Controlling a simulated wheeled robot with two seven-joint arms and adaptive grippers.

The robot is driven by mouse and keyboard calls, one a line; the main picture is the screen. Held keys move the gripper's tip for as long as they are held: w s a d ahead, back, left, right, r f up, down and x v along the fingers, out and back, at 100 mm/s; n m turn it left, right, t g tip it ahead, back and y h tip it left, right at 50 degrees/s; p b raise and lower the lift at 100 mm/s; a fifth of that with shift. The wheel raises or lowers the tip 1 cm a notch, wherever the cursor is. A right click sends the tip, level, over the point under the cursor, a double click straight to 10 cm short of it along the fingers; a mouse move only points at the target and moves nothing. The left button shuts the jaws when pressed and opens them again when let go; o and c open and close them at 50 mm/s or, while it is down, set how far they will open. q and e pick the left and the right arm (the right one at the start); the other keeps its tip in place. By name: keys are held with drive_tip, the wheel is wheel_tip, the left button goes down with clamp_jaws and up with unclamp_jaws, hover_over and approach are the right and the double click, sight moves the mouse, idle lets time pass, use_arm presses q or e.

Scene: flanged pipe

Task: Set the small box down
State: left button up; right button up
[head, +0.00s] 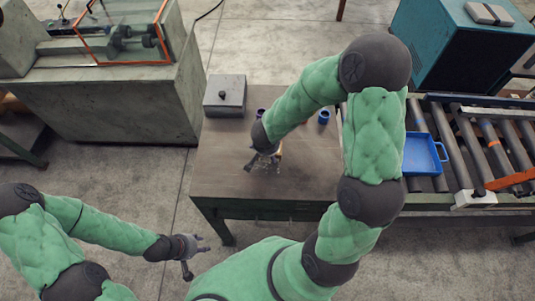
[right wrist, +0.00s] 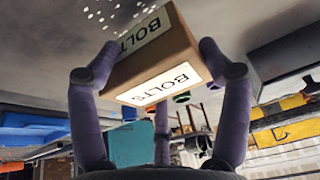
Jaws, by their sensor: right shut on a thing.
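The small box (right wrist: 160,52) is brown cardboard with white BOLTS labels. In the right wrist view it sits between the fingers of my right gripper (right wrist: 157,72), which is shut on it. In the head view my right gripper (head: 265,160) is low over the workbench (head: 225,160), and the hand and arm hide nearly all of the box. Whether the box touches the bench top cannot be told. My left gripper (head: 190,246) is off the bench's front left side, fingers spread, empty.
A grey lidded box (head: 225,98) stands at the bench's back left. A blue cup (head: 323,117) is near the back right. The bench's left front is clear.

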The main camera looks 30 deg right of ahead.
drive_tip(key=shift+s+a+b+x, duration=0.1)
drive_tip(key=shift+s+b+x, duration=0.05)
drive_tip(key=shift+b+x, duration=0.7)
drive_tip(key=shift+s+a+b+x, duration=0.15)
drive_tip(key=shift+b+x, duration=0.45)
drive_tip(key=shift+x, duration=0.5)
drive_tip(key=o, duration=1.4)
drive_tip(key=shift+f, duration=0.1)
